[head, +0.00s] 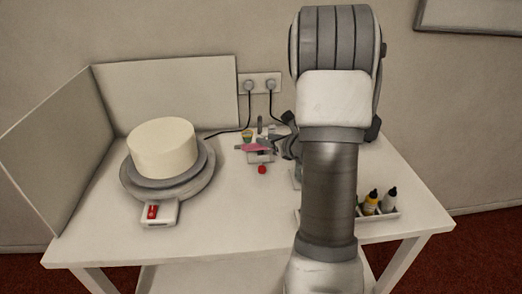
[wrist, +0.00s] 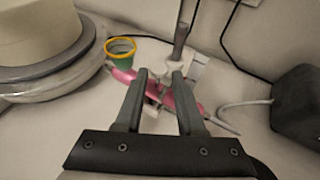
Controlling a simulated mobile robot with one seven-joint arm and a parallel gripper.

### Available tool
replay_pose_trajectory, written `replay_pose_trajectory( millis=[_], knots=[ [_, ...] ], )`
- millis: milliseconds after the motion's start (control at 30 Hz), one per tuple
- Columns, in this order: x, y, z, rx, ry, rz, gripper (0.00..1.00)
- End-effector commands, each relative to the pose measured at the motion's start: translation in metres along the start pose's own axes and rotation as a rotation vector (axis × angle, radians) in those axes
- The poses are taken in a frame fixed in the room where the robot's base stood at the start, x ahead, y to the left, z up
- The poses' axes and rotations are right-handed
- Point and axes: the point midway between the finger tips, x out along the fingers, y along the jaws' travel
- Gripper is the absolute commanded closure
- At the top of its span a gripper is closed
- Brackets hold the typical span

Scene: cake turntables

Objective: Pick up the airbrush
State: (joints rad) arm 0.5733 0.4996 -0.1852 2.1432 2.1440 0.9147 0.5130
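The pink airbrush (head: 252,148) lies slantwise at a small pale stand near the back middle of the table. In the wrist view its pink body (wrist: 186,104) runs from upper left to lower right, partly hidden behind my gripper's fingers. My gripper (wrist: 160,74) is open, its two dark fingers apart over the middle of the airbrush. I cannot tell whether they touch it. In the head view my gripper (head: 276,146) is at the right end of the airbrush, partly hidden by my arm.
A cream cake (head: 163,146) stands on a grey turntable (head: 130,182) at left, before white panels (head: 170,90). A green cup with a yellow rim (wrist: 120,48) is beside the airbrush. A dark box (wrist: 296,105) and cables lie right. Bottles (head: 371,202) stand front right.

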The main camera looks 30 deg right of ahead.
Motion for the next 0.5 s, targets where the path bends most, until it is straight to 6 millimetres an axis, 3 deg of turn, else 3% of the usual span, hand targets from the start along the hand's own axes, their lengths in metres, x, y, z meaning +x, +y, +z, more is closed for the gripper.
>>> replay_pose_trajectory(
  millis=[233,500],
  knots=[
    [0.037,0.003,0.005,-0.001,0.000,0.002,0.62],
    [0.044,0.003,0.006,0.000,0.000,0.001,0.62]
  ],
)
